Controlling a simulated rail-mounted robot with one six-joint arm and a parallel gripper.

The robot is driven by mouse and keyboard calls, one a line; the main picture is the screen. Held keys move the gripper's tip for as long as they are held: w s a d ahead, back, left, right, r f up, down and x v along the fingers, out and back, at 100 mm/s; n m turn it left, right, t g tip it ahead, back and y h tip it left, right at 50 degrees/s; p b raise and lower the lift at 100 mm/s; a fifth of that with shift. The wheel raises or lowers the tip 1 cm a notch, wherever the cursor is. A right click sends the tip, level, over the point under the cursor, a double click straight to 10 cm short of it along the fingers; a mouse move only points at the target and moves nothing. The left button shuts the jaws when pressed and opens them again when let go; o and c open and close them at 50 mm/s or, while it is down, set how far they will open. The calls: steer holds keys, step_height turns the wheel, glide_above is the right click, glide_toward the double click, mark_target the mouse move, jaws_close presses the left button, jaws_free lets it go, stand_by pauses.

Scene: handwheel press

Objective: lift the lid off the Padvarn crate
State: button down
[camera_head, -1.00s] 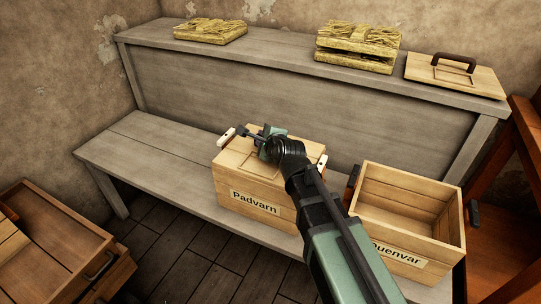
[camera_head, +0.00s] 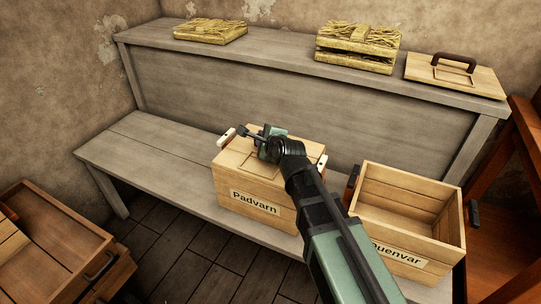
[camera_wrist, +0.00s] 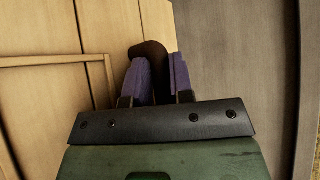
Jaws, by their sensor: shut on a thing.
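The Padvarn crate (camera_head: 255,204) is a pale wooden box with a name label, standing on the lower bench shelf. Its flat wooden lid (camera_head: 232,160) lies on top, with no clear gap seen between lid and crate. The lid (camera_wrist: 55,95) also fills the left of the wrist view. My gripper (camera_wrist: 152,75) has its two purple-padded fingers shut on a dark brown handle (camera_wrist: 149,50) at the lid. In the head view my gripper (camera_head: 262,143) is over the lid, and my wrist hides the handle.
White-topped pieces stand at the crate's left side (camera_head: 227,136) and right side (camera_head: 322,163). An open crate (camera_head: 405,192) stands close on the right. A loose lid with handle (camera_head: 455,75) and straw-coloured bundles (camera_head: 358,45) lie on the upper shelf. The lower bench (camera_head: 135,155) is clear at left.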

steer(key=shift+r, duration=0.1)
step_height(320, 180, up, 20)
steer(key=p, duration=2)
